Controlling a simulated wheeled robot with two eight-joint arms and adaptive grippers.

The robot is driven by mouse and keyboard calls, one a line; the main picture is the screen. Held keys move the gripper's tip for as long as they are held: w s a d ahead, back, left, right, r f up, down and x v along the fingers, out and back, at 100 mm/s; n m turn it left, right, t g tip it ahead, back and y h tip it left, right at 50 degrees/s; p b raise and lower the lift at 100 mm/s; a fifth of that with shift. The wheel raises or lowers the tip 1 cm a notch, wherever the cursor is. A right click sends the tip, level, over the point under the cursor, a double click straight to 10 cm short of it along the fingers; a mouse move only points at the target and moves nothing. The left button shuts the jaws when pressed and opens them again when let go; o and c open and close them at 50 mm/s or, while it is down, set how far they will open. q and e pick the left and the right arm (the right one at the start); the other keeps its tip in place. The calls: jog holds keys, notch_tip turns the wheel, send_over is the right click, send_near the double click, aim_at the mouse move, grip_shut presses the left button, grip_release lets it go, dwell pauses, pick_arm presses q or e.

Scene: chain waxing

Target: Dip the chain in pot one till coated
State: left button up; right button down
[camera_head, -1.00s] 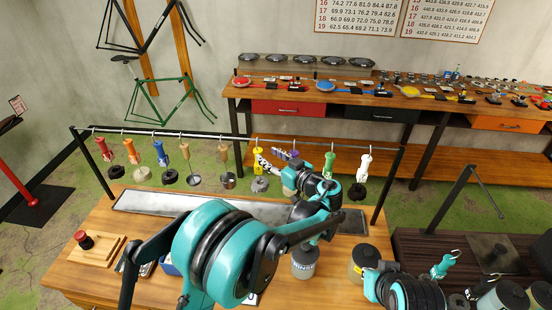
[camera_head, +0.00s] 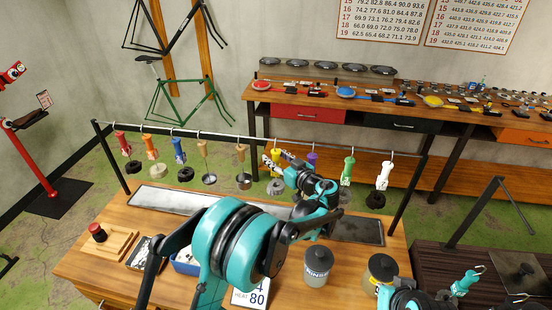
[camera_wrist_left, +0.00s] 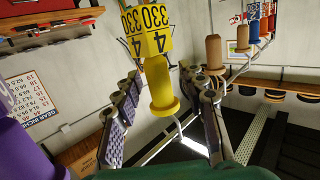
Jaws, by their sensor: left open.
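A yellow handle (camera_head: 276,166) hangs by a hook from the rack rail, with a round coil below it. In the left wrist view the yellow handle (camera_wrist_left: 161,88) with its "4 330" tag stands between the fingers of my left gripper (camera_wrist_left: 165,110). The fingers are apart, one on each side, and I see no clear grip. In the head view my left gripper (camera_head: 283,165) is at the yellow handle, partly covering it. A grey pot (camera_head: 317,265) with a label stands on the bench, beside a dark-lidded pot (camera_head: 382,270) with a yellow label. I cannot tell which is pot one.
Other handles hang along the rail, including blue (camera_head: 179,152), purple (camera_head: 312,158), green (camera_head: 347,171) and white (camera_head: 384,176). A long metal tray (camera_head: 165,198) lies beneath.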

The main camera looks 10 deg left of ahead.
aim_at(276, 152)
pick_arm(q)
grip_shut()
jog(key=shift+r, duration=0.1)
jog(key=shift+r+p, duration=0.85)
jog(key=shift+r, duration=0.55)
jog(key=shift+s+f, duration=0.1)
